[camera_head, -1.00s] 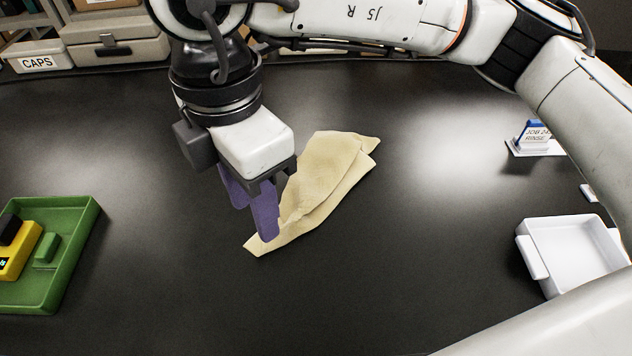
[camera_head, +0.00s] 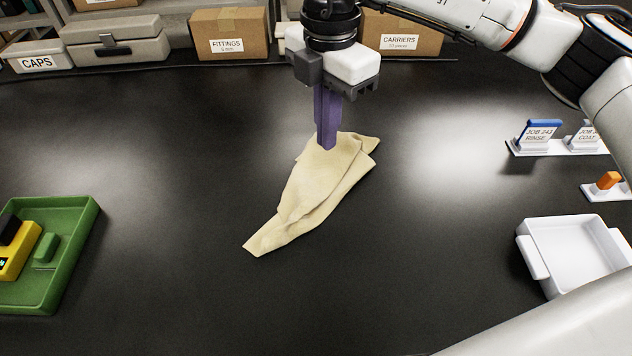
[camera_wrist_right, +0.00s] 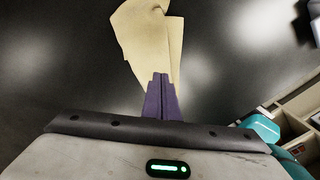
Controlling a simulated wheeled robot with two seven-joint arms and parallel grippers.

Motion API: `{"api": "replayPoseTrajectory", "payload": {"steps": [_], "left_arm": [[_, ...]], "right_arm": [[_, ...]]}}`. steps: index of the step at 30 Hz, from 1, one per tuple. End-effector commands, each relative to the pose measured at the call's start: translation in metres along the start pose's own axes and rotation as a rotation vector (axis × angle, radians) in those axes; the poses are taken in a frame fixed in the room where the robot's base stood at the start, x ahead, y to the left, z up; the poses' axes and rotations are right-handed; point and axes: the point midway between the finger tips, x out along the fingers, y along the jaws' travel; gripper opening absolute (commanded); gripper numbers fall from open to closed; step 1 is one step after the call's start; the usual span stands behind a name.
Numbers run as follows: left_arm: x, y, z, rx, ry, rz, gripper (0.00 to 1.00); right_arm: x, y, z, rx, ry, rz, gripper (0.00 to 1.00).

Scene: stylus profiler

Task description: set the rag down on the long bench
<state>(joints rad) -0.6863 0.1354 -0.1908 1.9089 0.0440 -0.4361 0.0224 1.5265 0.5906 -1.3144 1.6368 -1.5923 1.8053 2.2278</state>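The rag (camera_head: 310,195) is a cream cloth lying loosely folded on the black bench top (camera_head: 180,200), near the middle of the head view. In the right wrist view the rag (camera_wrist_right: 150,40) lies beyond my fingertips. My right gripper (camera_head: 327,147) points down at the rag's far end, its purple fingers close together. In the wrist view the fingers (camera_wrist_right: 162,76) also look shut, with no cloth seen between them. The tips overlap the rag in both views; I cannot tell whether they touch it. My left gripper is not in view.
A green tray (camera_head: 75,255) with a yellow device is at the left. A white tray (camera_head: 535,232) is at the right, below label stands (camera_head: 538,150). Boxes (camera_head: 228,33) and cases line the back. Bench around the rag is clear.

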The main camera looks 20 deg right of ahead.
Motion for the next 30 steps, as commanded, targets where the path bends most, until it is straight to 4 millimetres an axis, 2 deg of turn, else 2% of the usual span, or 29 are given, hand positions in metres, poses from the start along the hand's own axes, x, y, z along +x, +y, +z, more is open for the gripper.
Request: {"api": "replayPoseTrajectory", "payload": {"steps": [1,6,12,15,19,30], "left_arm": [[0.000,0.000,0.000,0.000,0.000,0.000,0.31],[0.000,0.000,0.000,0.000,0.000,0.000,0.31],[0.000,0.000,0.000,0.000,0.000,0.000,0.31],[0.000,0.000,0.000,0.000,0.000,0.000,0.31],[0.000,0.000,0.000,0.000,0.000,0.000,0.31],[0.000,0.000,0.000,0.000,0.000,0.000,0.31]], "right_arm": [[0.002,0.004,0.014,0.008,0.000,0.000,0.00],[0.006,0.018,0.053,0.008,0.000,0.000,0.00],[0.011,0.032,0.092,0.005,0.000,0.001,0.00],[0.026,0.030,0.091,-0.002,0.001,-0.003,0.00],[0.036,0.031,0.091,-0.001,0.000,0.000,0.00],[0.039,0.031,0.090,0.000,0.000,0.001,0.00]]}}
